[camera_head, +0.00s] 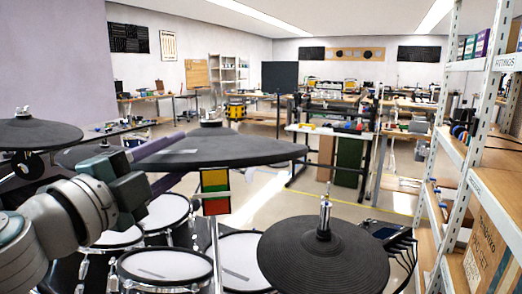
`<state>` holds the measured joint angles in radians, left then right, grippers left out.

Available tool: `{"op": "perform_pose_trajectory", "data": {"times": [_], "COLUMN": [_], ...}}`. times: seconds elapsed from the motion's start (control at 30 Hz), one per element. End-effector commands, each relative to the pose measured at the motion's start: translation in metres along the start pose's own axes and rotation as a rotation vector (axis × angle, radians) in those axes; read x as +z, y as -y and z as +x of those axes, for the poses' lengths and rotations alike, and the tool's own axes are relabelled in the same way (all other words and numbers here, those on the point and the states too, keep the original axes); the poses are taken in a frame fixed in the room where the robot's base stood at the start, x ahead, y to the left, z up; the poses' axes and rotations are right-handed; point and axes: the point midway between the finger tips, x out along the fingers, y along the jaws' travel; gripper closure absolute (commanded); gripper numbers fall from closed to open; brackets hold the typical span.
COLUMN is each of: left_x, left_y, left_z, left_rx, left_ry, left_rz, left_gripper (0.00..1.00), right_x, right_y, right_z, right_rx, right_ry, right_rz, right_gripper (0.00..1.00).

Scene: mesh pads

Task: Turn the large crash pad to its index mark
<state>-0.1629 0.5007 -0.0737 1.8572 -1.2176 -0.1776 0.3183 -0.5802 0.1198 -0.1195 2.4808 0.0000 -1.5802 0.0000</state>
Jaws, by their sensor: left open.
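The large crash pad (250,150) is a wide black disc seen at a shallow angle in the middle of the head view. A small pale patch shows on its top near the left side. A panel with red, yellow and green blocks (215,190) stands just below its front edge. My left gripper (138,178) is open at the end of the grey arm from the left, near the pad's front left edge. Its fingertips are hard to make out, and I cannot tell whether it touches the pad. My right gripper is not in view.
A ridged black cymbal pad (322,262) is at the front, another (36,133) at the left. White mesh drum pads (165,266) sit below the crash pad. A white shelf rack (480,150) closes the right side. Open floor (375,208) lies behind the kit.

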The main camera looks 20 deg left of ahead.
Motion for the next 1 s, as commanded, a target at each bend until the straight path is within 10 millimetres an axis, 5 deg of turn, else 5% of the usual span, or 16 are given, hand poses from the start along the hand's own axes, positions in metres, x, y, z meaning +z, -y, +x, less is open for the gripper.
{"op": "perform_pose_trajectory", "data": {"times": [0.07,0.5,1.0], "left_x": [0.0000,0.0000,-0.0004], "left_y": [-0.0001,0.0003,0.0025], "left_z": [-0.0001,-0.0003,0.0002], "left_rx": [0.000,-0.001,-0.006], "left_ry": [0.000,0.000,0.000], "left_rz": [0.000,0.000,-0.001], "left_gripper": [0.53,1.00,1.00], "right_x": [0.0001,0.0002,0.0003], "right_y": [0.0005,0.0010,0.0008], "right_z": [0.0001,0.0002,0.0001], "right_rx": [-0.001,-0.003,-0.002], "right_ry": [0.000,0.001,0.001], "right_rz": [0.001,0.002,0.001], "right_gripper": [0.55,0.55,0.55]}}
